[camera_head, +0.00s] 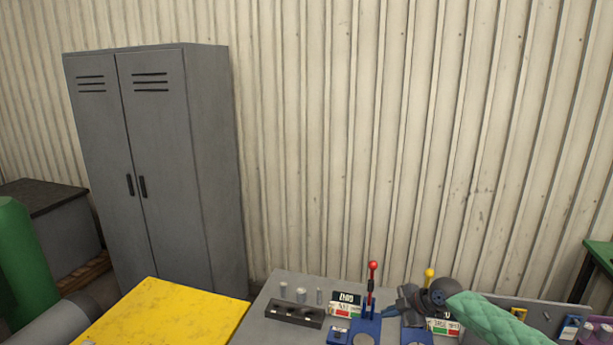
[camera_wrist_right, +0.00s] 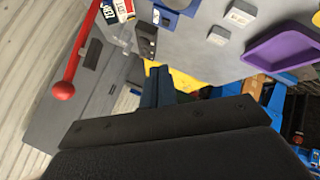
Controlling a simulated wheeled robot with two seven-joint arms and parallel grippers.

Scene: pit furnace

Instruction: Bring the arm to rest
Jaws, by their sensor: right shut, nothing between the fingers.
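My right arm comes in from the lower right in the head view, in a green quilted sleeve. Its dark gripper (camera_head: 406,299) is over the grey bench (camera_head: 262,318), between a lever with a red ball (camera_head: 372,265) and a lever with a yellow ball (camera_head: 429,272). The gripper is shut and empty. In the right wrist view its closed fingers (camera_wrist_right: 158,84) point away from the camera, and the red ball (camera_wrist_right: 63,90) is to their left, apart from them. My left gripper is not in view.
A yellow tabletop (camera_head: 170,315) adjoins the bench at left. A black block (camera_head: 294,313) and small grey cylinders (camera_head: 300,294) stand on the bench. Labelled cards (camera_head: 347,300) are by the levers. A purple tray (camera_wrist_right: 285,42) is in the wrist view. A grey locker (camera_head: 160,160) stands behind.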

